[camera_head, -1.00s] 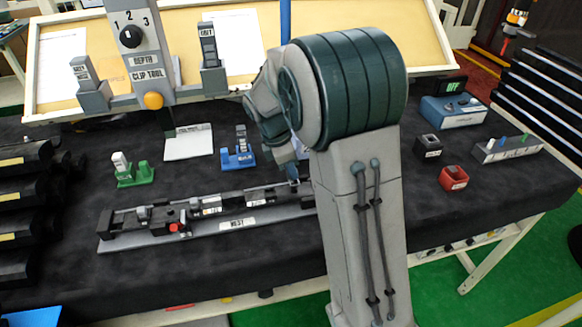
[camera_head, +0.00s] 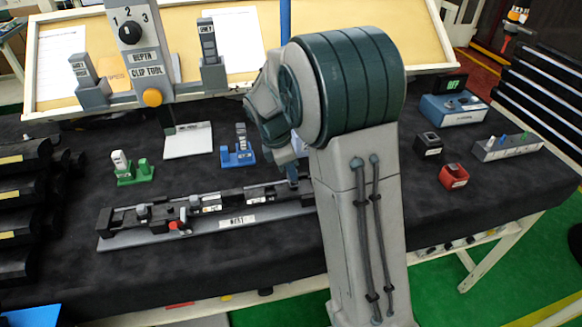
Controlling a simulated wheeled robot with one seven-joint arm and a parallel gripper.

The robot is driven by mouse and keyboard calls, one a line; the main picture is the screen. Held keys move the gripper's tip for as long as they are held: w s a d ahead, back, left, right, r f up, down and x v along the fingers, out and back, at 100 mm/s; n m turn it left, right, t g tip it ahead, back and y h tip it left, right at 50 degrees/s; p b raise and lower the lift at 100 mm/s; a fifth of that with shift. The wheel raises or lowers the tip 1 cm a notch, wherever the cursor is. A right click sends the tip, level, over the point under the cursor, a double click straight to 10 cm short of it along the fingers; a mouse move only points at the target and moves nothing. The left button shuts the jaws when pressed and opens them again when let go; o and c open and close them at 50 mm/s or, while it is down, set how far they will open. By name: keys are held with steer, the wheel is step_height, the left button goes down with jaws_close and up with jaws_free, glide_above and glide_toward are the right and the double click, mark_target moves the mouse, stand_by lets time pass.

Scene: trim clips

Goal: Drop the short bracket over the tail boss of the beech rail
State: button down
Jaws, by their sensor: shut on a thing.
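The long rail assembly (camera_head: 160,218) lies on a grey base on the black table cover, left of my arm. It carries dark blocks, small white labels and a red lever (camera_head: 180,225). A larger label (camera_head: 237,221) is on the base's front, too blurred to read. I cannot tell which part is the tail boss, and the right end is hidden by my arm. My gripper (camera_head: 292,174) points down by the rail's right end, mostly hidden behind my arm. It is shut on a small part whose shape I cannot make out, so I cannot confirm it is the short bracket.
A green stand (camera_head: 143,172) and a blue stand (camera_head: 238,158) each hold a grey piece behind the rail. A depth clip tool (camera_head: 145,62) stands at the back. Right of my arm are a black block (camera_head: 427,146), a red block (camera_head: 453,177) and a grey tray (camera_head: 508,147).

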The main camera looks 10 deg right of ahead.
steer(key=shift+f, duration=0.45)
steer(key=c, duration=1.3)
jaws_free()
steer(key=shift+c, duration=0.2)
steer(key=v, duration=0.7)
steer(key=shift+r+b, duration=0.25)
steer(key=shift+b, duration=0.1)
steer(key=shift+a, duration=0.15)
